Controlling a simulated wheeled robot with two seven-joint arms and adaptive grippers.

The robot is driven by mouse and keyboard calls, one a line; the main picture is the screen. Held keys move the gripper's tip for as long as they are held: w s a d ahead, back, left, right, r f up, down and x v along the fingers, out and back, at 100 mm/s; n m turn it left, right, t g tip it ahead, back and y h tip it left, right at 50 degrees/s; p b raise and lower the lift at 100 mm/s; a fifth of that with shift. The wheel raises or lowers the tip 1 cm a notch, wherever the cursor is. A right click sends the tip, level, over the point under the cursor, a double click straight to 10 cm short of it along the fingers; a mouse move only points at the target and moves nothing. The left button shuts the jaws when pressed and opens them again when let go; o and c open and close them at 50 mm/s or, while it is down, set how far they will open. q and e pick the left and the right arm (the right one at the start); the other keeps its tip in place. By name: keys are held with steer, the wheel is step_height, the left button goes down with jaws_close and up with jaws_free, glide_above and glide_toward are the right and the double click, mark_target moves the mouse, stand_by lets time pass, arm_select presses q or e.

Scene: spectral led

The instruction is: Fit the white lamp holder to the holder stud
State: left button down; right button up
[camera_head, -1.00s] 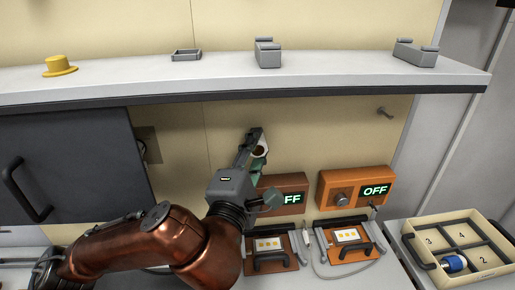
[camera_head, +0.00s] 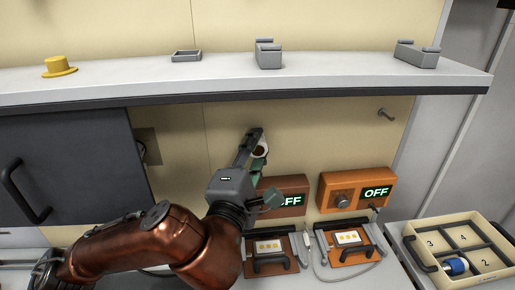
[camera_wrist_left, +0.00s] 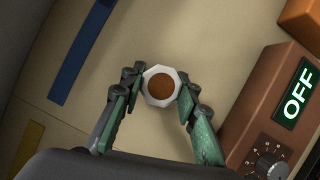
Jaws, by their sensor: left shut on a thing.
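The white lamp holder (camera_head: 264,148) is a small eight-sided white ring with a brown centre. It shows clearly in the left wrist view (camera_wrist_left: 147,85), between the fingertips. My left gripper (camera_wrist_left: 159,88) is shut on it, with one finger on each side, in front of the cream wall panel below the shelf. It also shows in the head view (camera_head: 257,143). A grey stud (camera_head: 386,114) sticks out of the panel to the right, apart from the gripper. I cannot tell whether another stud is hidden behind the holder. My right gripper is out of view.
The shelf (camera_head: 200,83) overhangs above. A numbered tray (camera_head: 412,246) with a blue-and-white part (camera_head: 455,266) is at lower right.

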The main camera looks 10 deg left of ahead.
arm_select(q)
steer(key=c, duration=1.4)
jaws_free()
steer(key=shift+s, duration=0.1)
steer(key=s+a+f, duration=0.1)
steer(key=s, duration=1)
steer(key=shift+s+a, duration=0.3)
steer(key=shift+a, duration=0.05)
steer(key=shift+f, duration=0.1)
